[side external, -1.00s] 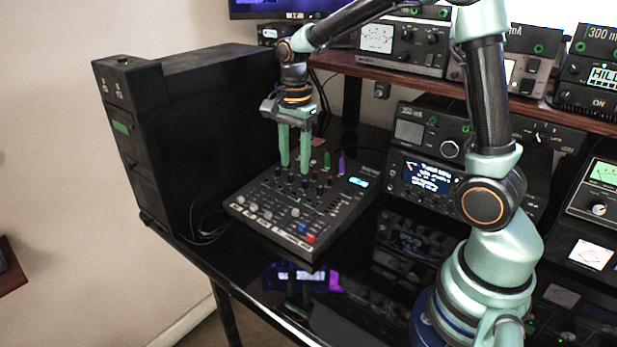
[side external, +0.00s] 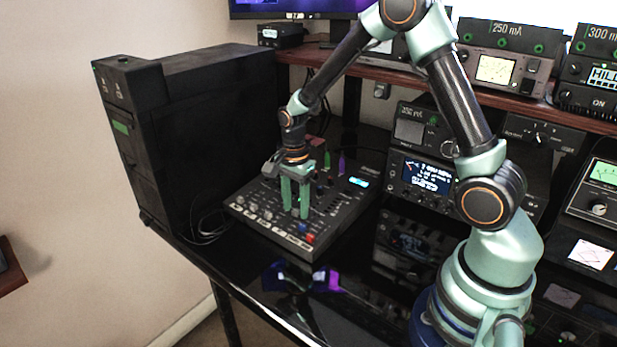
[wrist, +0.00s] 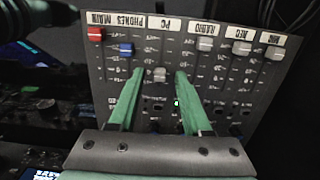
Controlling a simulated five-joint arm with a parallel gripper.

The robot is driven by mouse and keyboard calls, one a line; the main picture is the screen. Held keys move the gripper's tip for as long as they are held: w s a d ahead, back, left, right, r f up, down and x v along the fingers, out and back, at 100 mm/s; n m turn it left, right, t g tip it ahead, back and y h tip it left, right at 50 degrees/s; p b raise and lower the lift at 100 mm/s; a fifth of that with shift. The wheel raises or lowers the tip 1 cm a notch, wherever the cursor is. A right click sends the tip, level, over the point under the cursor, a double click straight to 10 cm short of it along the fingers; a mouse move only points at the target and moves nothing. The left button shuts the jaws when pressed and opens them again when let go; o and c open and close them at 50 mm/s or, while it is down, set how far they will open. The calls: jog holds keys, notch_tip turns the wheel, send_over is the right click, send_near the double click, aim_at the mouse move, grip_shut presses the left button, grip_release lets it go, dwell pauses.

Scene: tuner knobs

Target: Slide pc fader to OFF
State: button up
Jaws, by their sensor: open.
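The mixer panel (side external: 335,212) lies on the black desk, and its faders show upside down in the wrist view. The PC fader (wrist: 160,74) has a grey cap and stands in the column under the "PC" label, farther from the labels than the other fader caps. My gripper (wrist: 160,76) is open, with one green finger on each side of that cap and a visible gap on both sides. In the side view my gripper (side external: 296,212) points down at the front half of the mixer, and its fingers hide the PC fader there.
Beside the PC column are the blue PHONES fader (wrist: 126,49) and the pale RADIO fader (wrist: 205,44). The red MAIN fader (wrist: 95,34) is farther left. A black cabinet (side external: 210,140) stands left of the mixer, and a radio (side external: 425,175) stands right.

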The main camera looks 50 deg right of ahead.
jog(key=shift+f, duration=0.15)
grip_shut()
dwell(1.4)
